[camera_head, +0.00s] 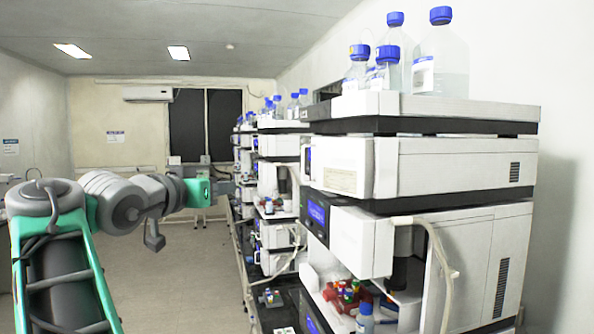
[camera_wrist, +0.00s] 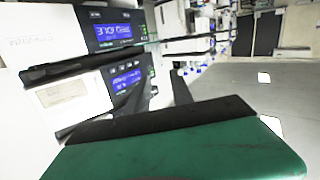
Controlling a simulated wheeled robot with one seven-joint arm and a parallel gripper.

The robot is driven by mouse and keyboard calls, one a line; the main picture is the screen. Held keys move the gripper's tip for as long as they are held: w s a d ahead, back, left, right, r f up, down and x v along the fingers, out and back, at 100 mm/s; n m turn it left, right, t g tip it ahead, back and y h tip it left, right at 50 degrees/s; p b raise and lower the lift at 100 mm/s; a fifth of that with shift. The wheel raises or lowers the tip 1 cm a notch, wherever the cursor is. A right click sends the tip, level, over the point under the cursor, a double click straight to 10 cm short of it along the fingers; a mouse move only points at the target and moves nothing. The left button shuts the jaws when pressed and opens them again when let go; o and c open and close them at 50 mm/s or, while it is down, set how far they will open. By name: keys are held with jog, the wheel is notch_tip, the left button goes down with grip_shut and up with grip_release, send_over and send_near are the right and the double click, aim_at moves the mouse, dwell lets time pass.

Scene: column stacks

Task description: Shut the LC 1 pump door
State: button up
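The near LC stack stands at the right of the head view. Its upper module has a white front panel with a printed label (camera_head: 340,166), which looks like the pump door; I cannot tell how far ajar it is. A labelled white panel (camera_wrist: 62,92) also shows in the wrist view, beside lit blue displays (camera_wrist: 125,78). My gripper (camera_head: 222,190) is left of the stack and apart from it, at the end of my green and grey arm. In the wrist view its green and black part (camera_wrist: 180,150) fills the bottom.
Blue-capped bottles (camera_head: 440,58) stand on the stack's top tray (camera_head: 420,107). Below, an open compartment holds colourful vials (camera_head: 345,293), and a pale tube (camera_head: 432,235) hangs in front. More stacks (camera_head: 280,150) line up behind. The floor (camera_head: 180,280) at left is clear.

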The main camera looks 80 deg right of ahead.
aim_at(303, 165)
jog(key=s+r+m+g+y, duration=0.1)
jog(key=s+r+m+g, duration=0.1)
jog(key=s+m+g, duration=0.3)
jog(key=s+r+g, duration=0.2)
jog(key=s, duration=0.5)
jog(key=x, duration=0.3)
jog(key=p+x, duration=0.1)
jog(key=x, duration=0.3)
jog(key=shift+w+d+r, duration=0.1)
jog(key=shift+d+r, duration=0.15)
jog(key=shift+d, duration=0.05)
jog(key=shift+d+f, duration=0.1)
jog(key=shift+d, duration=0.15)
jog(key=shift+c, duration=0.2)
grip_shut()
